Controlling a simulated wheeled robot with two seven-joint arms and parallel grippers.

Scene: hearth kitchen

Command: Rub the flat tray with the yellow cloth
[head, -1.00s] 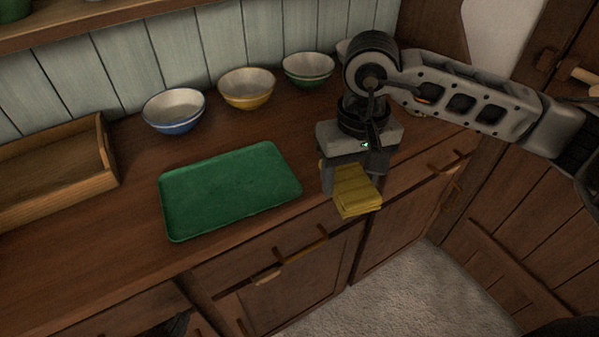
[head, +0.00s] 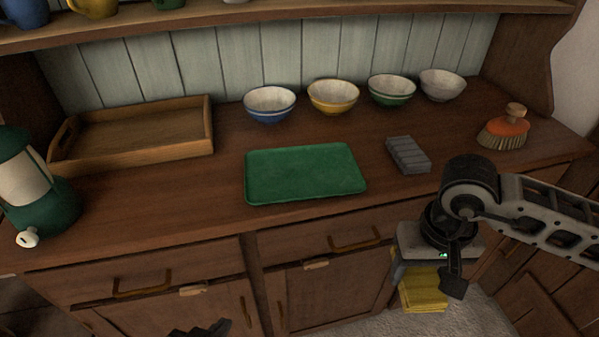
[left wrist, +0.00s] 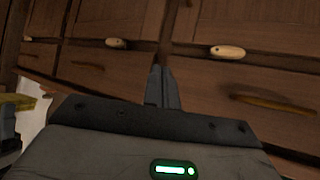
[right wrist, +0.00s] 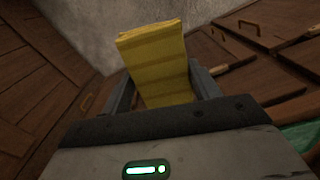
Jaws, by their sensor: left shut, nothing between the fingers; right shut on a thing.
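The flat green tray (head: 305,173) lies on the wooden counter, its top bare in the head view. Its edge also shows at the right of the right wrist view (right wrist: 302,138). My right gripper (head: 422,270) is shut on the folded yellow cloth (head: 424,291), in front of the counter and apart from the tray. The cloth sticks out between the fingers in the right wrist view (right wrist: 158,62). My left gripper (left wrist: 162,88) is shut and empty, facing the drawer fronts. Only a dark part of it (head: 203,329) shows at the bottom of the head view.
A grey block (head: 408,155) and an orange brush (head: 503,131) lie right of the tray. Blue (head: 270,104), yellow (head: 333,97), green (head: 391,90) and pale (head: 442,85) bowls stand behind. A wooden box (head: 140,138) and green lantern (head: 35,190) are left.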

